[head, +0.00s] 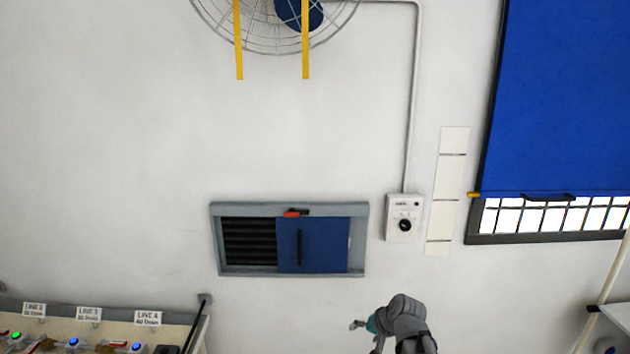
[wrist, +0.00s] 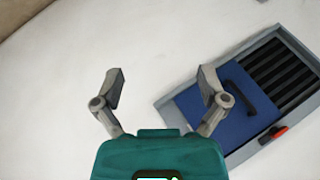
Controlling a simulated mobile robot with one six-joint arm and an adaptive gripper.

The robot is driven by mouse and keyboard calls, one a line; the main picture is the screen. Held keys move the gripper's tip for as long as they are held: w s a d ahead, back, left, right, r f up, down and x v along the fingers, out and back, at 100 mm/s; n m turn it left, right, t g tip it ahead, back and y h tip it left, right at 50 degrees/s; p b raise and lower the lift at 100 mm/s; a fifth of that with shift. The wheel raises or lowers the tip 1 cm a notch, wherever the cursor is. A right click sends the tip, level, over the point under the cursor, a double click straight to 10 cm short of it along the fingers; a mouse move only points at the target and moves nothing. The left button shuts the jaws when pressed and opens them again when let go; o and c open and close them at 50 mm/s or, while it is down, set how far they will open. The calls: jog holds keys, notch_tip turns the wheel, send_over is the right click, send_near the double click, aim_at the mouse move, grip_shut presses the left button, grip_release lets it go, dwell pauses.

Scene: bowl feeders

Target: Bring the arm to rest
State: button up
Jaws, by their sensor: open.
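My gripper (wrist: 160,82) is open and empty in the wrist view, with its two fingers spread apart above the teal gripper body. In the head view my gripper (head: 364,338) is small at the bottom edge, at the left end of my bent grey arm; its lower part is cut off by the frame. The gripper is below and to the right of a wall vent (head: 361,240) with a blue sliding panel (head: 325,245). In the wrist view the right finger overlaps the blue panel (wrist: 190,105); I cannot tell the distance between them.
The panel covers the vent's right part; dark slats (head: 248,242) show at left. A red latch (head: 296,213) sits on its top frame. A control box (head: 404,218) is on the wall. A labelled bench (head: 180,320) stands lower left. A blue shutter (head: 560,100) hangs right.

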jog(key=s+d+f+n+g+h, duration=0.1)
jog(key=s+d+g+h, duration=0.1)
jog(key=s, duration=0.4)
jog(key=s+d+f+n+g+h, duration=0.1)
jog(key=s+f+n+g+h, duration=0.1)
jog(key=s, duration=0.4)
jog(key=shift+s+d+f+g+h, duration=0.25)
jog(key=shift+d+g+h, duration=0.1)
jog(key=shift+g+h, duration=0.2)
jog(key=shift+w, duration=0.1)
